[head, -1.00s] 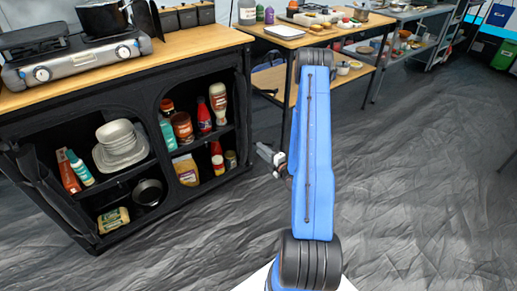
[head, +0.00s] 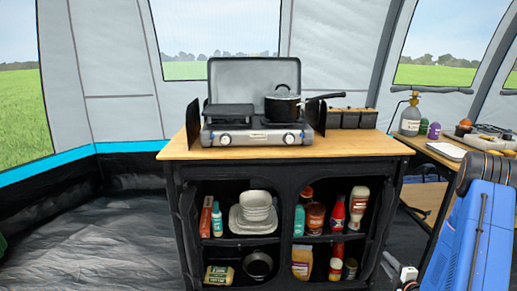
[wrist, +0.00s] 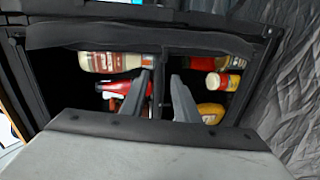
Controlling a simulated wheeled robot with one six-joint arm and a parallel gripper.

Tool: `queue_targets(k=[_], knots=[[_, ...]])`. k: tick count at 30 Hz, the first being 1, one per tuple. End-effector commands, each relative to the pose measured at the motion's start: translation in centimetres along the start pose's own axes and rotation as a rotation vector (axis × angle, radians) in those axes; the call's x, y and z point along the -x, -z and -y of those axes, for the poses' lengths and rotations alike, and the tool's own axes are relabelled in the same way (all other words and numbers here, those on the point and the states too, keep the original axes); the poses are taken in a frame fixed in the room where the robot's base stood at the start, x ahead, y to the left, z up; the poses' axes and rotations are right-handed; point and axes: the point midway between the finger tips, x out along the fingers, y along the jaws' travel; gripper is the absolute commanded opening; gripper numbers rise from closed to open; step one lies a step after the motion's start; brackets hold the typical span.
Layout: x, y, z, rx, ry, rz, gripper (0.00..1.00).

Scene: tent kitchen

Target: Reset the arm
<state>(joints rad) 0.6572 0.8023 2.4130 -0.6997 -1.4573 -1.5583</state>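My arm (head: 470,240), blue with black joints, stands at the right edge of the head view. The white and grey end of the arm (head: 407,273) shows low beside the cupboard's right side, partly cut off by the frame. In the wrist view my gripper (wrist: 161,85) has its two grey fingers apart, with nothing visible between them. The fingers point toward the cupboard's open shelves, where a red bottle (wrist: 113,87), a large pale bottle (wrist: 110,62) and a yellow jar (wrist: 210,112) show beyond them. I cannot tell the exact distance.
A second table (head: 432,150) stands at right. Floor at left (head: 90,225) is clear.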

Motion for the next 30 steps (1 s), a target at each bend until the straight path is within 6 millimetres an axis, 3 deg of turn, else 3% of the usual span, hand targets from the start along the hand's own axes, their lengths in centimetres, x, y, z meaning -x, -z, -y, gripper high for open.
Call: queue_targets(k=[6,14,23,30], knots=[[-1.1,1.4,-4.1,-0.053,0.104,0.027,0.28],[-0.8,3.3,-8.6,-0.145,0.216,0.093,0.28],[1.3,6.0,-13.8,-0.281,0.314,0.198,0.28],[4.3,8.6,-17.5,-0.413,0.374,0.292,0.28]])
